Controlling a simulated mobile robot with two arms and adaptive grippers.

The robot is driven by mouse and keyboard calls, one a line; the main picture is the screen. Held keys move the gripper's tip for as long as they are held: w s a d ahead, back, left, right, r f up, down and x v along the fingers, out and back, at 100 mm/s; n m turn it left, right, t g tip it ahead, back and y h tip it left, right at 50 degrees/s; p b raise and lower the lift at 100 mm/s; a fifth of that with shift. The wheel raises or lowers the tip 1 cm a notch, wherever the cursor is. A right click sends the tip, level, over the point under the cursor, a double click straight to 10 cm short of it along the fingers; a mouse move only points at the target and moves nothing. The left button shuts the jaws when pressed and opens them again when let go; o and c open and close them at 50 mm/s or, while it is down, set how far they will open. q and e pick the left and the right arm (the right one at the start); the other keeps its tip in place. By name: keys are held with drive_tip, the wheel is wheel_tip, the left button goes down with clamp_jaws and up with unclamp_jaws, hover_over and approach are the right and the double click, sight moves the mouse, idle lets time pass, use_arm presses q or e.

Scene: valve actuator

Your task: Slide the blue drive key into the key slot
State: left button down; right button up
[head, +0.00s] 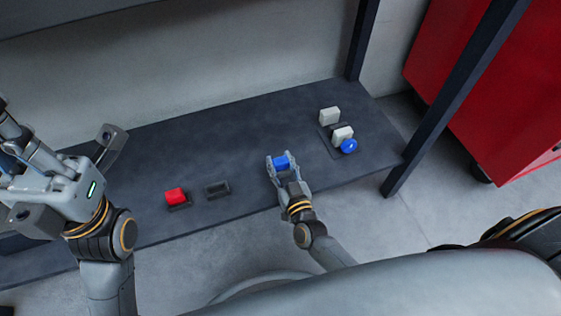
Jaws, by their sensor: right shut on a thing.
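The blue drive key (281,162) is a small blue block between the fingers of my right gripper (281,160). The gripper is shut on it over the front middle of the dark shelf; I cannot tell whether the key touches the shelf. At the right of the shelf, a dark plate (324,145) carries two pale blocks (329,116) and a round blue part (349,146). The key slot cannot be made out clearly there. My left gripper (70,178) is at the left, its fingers spread wide, with nothing seen between them.
A red block (175,195) sits in a dark holder left of the key. An empty dark holder (217,190) is beside it. The shelf (230,145) is clear behind them. Dark posts (440,115) stand at the right, with a red cabinet (480,85) beyond.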

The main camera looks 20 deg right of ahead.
sight(281, 160)
drive_tip(key=shift+f, duration=0.25)
drive_tip(key=o, duration=1.4)
drive_tip(key=shift+r, duration=0.15)
wheel_tip(281, 160, up, 10)
drive_tip(key=shift+f, duration=0.1)
